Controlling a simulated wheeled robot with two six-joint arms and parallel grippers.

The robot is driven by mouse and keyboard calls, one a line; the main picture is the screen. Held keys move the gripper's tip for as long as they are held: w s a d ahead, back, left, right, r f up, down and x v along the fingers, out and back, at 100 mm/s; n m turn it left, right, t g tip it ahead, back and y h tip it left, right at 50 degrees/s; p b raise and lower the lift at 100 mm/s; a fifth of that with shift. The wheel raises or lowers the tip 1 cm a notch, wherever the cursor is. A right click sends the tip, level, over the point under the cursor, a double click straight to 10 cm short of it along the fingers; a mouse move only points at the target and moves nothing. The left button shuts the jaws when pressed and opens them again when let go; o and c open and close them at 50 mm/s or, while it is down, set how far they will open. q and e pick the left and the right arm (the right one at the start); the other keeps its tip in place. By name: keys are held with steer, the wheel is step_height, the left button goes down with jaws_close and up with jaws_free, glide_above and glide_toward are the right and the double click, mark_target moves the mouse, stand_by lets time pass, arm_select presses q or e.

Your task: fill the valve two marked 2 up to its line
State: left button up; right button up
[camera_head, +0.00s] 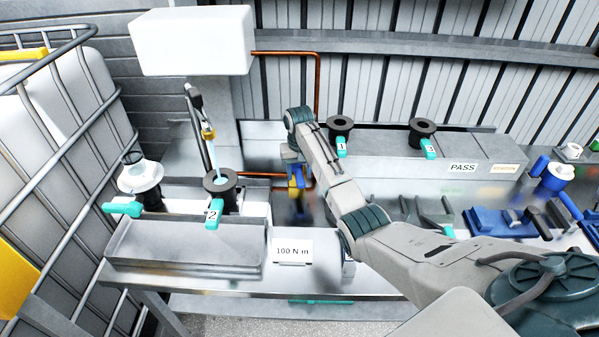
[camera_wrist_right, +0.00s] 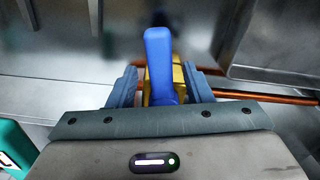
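The valve marked 2 (camera_head: 220,182) stands upright at the left, a dark ring-topped body with a teal handle (camera_head: 214,212) tagged 2. A spout with a brass tip (camera_head: 208,132) hangs over it, and a pale blue stream (camera_head: 213,157) runs down into its opening. The level and line inside cannot be made out. My right gripper (camera_head: 296,172) reaches down at the copper pipe. In the right wrist view, a blue lever (camera_wrist_right: 159,62) on a brass body (camera_wrist_right: 180,78) stands between its fingers (camera_wrist_right: 160,88), with small gaps beside it. My left gripper is not in view.
A white tank (camera_head: 193,40) hangs above, with a copper pipe (camera_head: 317,85). Valves 1 (camera_head: 340,128) and 3 (camera_head: 422,130) stand at the back by a PASS sign (camera_head: 463,167). A grey tray (camera_head: 185,245) and a 100 N m card (camera_head: 292,251) are in front. Blue tools lie right.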

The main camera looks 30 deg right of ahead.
mark_target(299, 174)
steer(key=shift+r, duration=0.45)
step_height(299, 174, up, 6)
steer(key=b, duration=0.3)
steer(key=shift+r, duration=0.25)
step_height(299, 174, up, 4)
steer(key=p, duration=0.2)
steer(key=shift+f+p, duration=0.25)
steer(key=shift+p, duration=0.1)
steer(key=shift+s+f, duration=0.1)
steer(key=shift+f, duration=0.05)
